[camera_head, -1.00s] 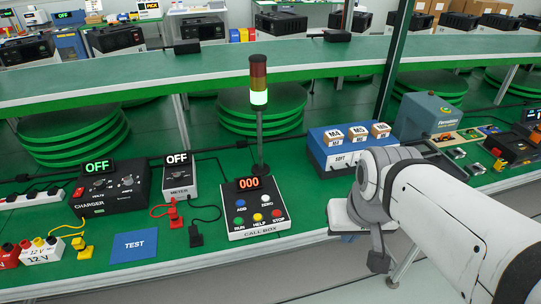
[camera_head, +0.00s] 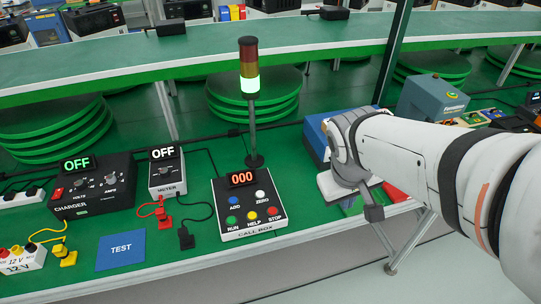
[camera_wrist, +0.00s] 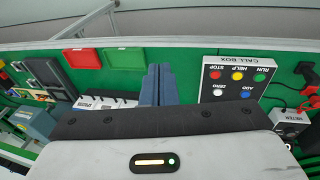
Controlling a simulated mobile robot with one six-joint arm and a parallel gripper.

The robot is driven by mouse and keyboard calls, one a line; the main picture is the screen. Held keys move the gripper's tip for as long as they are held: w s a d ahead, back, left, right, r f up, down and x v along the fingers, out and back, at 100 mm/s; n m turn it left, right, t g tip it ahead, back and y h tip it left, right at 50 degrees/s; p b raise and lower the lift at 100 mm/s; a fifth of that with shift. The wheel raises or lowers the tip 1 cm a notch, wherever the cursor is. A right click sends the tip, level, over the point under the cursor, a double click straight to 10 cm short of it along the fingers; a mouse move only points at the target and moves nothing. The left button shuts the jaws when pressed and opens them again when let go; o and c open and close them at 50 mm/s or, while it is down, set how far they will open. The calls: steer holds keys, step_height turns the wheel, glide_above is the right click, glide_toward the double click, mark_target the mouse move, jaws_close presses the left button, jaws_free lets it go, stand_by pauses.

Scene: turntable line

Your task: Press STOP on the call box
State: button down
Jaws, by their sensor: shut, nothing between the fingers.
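The call box (camera_head: 222,203) sits on the green bench in the head view, its display reading 000. Its red STOP button (camera_head: 273,212) is at the lower right of the panel, beside the yellow HELP and green RUN buttons. In the head view my arm's end is right of the box; the fingertips are hidden there.
A stack light (camera_head: 249,83) with its green section lit stands behind the call box. A meter (camera_head: 167,175), a charger (camera_head: 95,190) and a blue TEST mat (camera_head: 121,250) lie to the left. Red and green trays (camera_wrist: 124,57) lie on the other side of my fingers.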

steer(key=w+a+f+n+t+h+b, duration=0.1)
steer(key=w+a+f+n+h+b, duration=0.15)
steer(key=w+a+f+n, duration=0.45)
steer(key=n+t+h, duration=0.1)
steer(key=n+t, duration=0.3)
steer(key=n, duration=0.5)
glide_above(270, 213)
step_height(270, 213, down, 6)
steer(key=shift+r, duration=0.1)
steer(key=shift+f, duration=0.2)
step_height(270, 213, down, 8)
steer(key=b, duration=0.6)
steer(key=shift+f+b, duration=0.3)
steer(key=shift+b, duration=0.15)
steer(key=shift+f, duration=0.1)
steer(key=shift+f+b, duration=0.3)
steer(key=shift+b, duration=0.25)
